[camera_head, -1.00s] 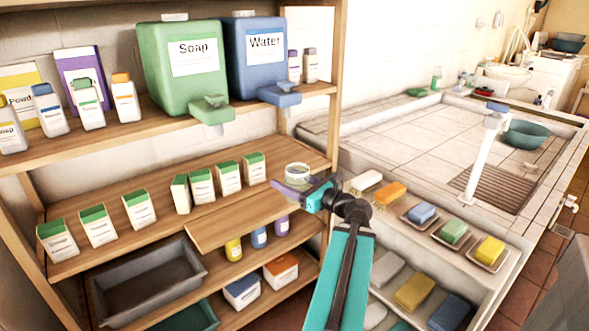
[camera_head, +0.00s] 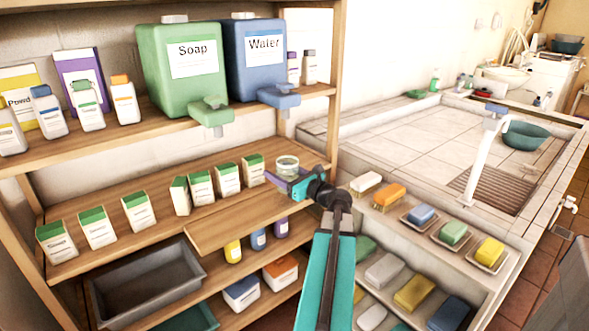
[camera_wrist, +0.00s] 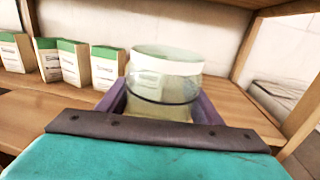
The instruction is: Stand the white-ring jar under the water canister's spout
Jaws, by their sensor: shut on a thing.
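The white-ring jar (camera_head: 287,164) is a small clear jar with a pale rim. In the wrist view the jar (camera_wrist: 165,82) stands upright between the two purple fingers of my gripper (camera_wrist: 160,106), which is shut on it. In the head view my gripper (camera_head: 284,178) holds it over the right part of the middle shelf; whether its base touches the board cannot be told. The blue water canister (camera_head: 256,75) stands on the upper shelf. Its spout (camera_head: 279,96) juts over the shelf edge, above the jar in the picture.
The green soap canister (camera_head: 181,85) and its spout (camera_head: 211,113) are left of the water canister. Several green-topped boxes (camera_head: 228,178) stand on the middle shelf (camera_head: 240,222), left of the jar. A shelf post (camera_head: 333,120) rises close to the right.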

